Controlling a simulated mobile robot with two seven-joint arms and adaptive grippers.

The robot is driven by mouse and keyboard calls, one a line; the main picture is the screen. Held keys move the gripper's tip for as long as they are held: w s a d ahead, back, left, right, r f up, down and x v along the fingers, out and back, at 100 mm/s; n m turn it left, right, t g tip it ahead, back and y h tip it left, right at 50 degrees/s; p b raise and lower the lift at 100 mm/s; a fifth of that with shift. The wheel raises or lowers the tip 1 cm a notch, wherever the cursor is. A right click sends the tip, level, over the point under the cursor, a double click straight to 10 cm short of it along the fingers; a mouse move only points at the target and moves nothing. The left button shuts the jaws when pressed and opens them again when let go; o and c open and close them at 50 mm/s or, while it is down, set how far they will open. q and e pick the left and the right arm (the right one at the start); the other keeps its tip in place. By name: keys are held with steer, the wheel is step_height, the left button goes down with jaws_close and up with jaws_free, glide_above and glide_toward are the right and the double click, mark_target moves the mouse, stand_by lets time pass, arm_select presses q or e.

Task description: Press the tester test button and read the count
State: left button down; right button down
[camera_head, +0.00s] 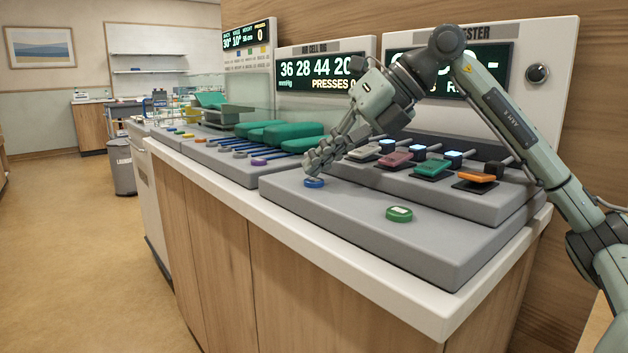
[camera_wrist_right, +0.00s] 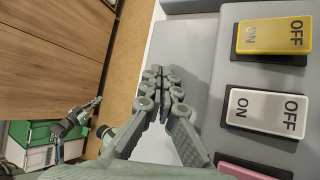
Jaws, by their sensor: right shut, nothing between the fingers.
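The tester (camera_head: 562,30) is a white panel with a dark display, a knob and a grey stepped base; my right arm covers much of the display, so I cannot read its count. A blue round button (camera_head: 314,183) and a green round button (camera_head: 399,214) sit on the low front step. My right gripper (camera_head: 314,165) is shut and empty, its fingertips just over the blue button; I cannot tell if they touch. It also shows in the wrist view (camera_wrist_right: 160,75), where the buttons are hidden. What looks like my left gripper (camera_wrist_right: 82,115) is small at the left there.
White (camera_head: 364,152), pink (camera_head: 396,159), green (camera_head: 433,167) and orange (camera_head: 477,177) rocker switches line the tester's upper step. A yellow rocker (camera_wrist_right: 273,36) shows in the wrist view. The neighbouring rig (camera_head: 325,47) has green pads. The base's front right is clear.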

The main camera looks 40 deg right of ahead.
mark_target(320, 180)
steer(key=shift+f+b, duration=0.3)
steer(key=shift+f, duration=0.15)
steer(key=shift+r, duration=0.1)
stand_by(0.5)
steer(key=shift+r+p, duration=0.75)
steer(key=shift+p, duration=0.15)
step_height(320, 180, up, 5)
steer(key=p, duration=0.5)
steer(key=shift+r, duration=0.1)
stand_by(0.5)
